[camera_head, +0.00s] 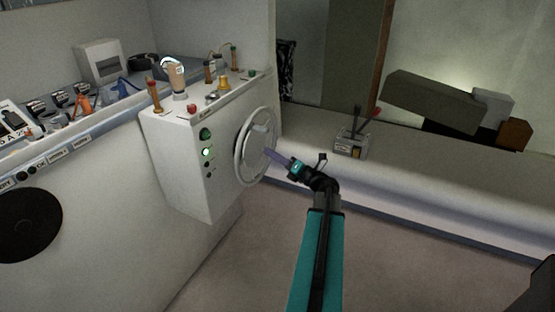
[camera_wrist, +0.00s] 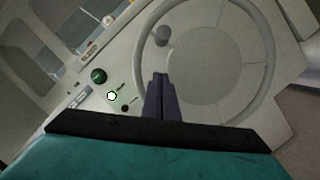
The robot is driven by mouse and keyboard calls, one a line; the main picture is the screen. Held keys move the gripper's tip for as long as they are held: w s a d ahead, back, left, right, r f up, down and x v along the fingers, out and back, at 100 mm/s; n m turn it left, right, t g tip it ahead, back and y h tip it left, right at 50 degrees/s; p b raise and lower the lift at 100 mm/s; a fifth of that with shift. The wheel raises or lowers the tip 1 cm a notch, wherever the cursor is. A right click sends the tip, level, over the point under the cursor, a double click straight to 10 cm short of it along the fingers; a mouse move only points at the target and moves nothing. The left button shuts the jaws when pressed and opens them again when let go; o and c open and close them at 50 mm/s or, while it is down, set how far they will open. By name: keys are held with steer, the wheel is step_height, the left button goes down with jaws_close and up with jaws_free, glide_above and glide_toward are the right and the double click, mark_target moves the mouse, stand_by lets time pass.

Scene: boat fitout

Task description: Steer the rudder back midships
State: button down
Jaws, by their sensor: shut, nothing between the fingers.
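A pale grey steering wheel (camera_head: 241,147) is mounted on the side of a white console box (camera_head: 179,150). In the wrist view the wheel (camera_wrist: 270,62) shows a round rim, a wide centre disc and a dark grey knob (camera_wrist: 162,36) at its upper left. My gripper (camera_head: 270,154) is at the right side of the wheel in the head view. In the wrist view my gripper (camera_wrist: 160,78) is shut and empty, its fingers in front of the wheel's disc, below the knob. I cannot tell whether they touch the wheel. No rudder is visible.
Small levers and knobs stand on the console top. A lever unit (camera_head: 351,143) stands on the pale bench (camera_head: 430,172) at right. The floor (camera_head: 260,250) below is clear.

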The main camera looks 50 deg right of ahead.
steer(key=shift+w+d+r+p, duration=0.5)
steer(key=shift+w+d+r, duration=0.25)
steer(key=shift+w, duration=0.25)
steer(key=shift+w+d+r+p, duration=0.5)
steer(key=shift+w+d+r, duration=0.15)
steer(key=shift+w+r, duration=0.25)
steer(key=shift+f, duration=0.1)
steer(key=shift+w+d+r+p, duration=0.2)
steer(key=shift+d+r+p, duration=0.3)
steer(key=shift+d, duration=0.15)
steer(key=shift+a+f, duration=0.1)
steer(key=shift+f, duration=0.05)
